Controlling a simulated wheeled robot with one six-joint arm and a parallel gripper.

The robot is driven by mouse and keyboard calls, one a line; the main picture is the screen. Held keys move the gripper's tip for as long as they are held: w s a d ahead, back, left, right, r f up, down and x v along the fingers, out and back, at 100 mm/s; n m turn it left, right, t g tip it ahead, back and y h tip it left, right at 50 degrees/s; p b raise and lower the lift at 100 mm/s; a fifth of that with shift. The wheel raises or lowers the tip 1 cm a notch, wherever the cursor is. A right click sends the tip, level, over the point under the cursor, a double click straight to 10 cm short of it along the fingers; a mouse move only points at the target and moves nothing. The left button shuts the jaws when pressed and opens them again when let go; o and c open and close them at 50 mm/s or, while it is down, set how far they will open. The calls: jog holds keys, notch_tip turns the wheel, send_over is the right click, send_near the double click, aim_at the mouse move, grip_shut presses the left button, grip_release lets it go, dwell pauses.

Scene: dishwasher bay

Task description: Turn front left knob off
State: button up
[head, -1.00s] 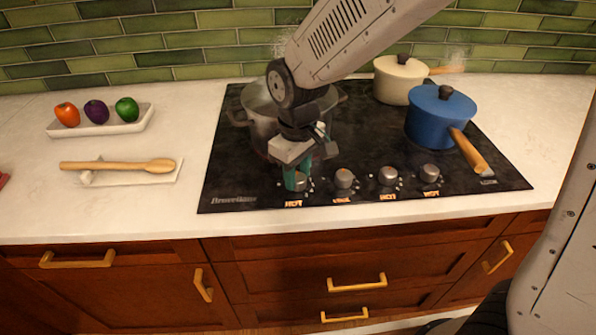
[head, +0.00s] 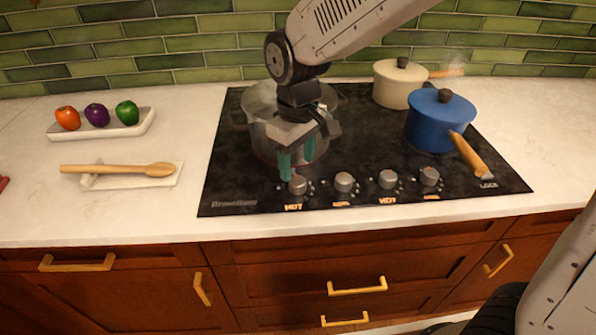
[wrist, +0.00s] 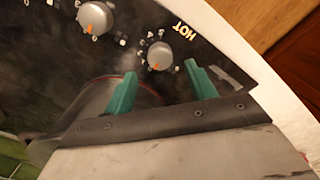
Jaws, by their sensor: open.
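The leftmost of the cooktop's front knobs (head: 298,184) is round and silver, with a lit HOT label in front of it.
A glass-lidded pot (head: 262,105) stands right behind my gripper. A blue pan (head: 437,118) and a cream pan (head: 396,84) are at the right and back. A spoon (head: 115,169) on its rest and a tray (head: 133,128) of vegetables lie left. The front counter edge is clear.

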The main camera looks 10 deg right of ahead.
aim_at(298, 181)
jog(key=shift+r, duration=1.6)
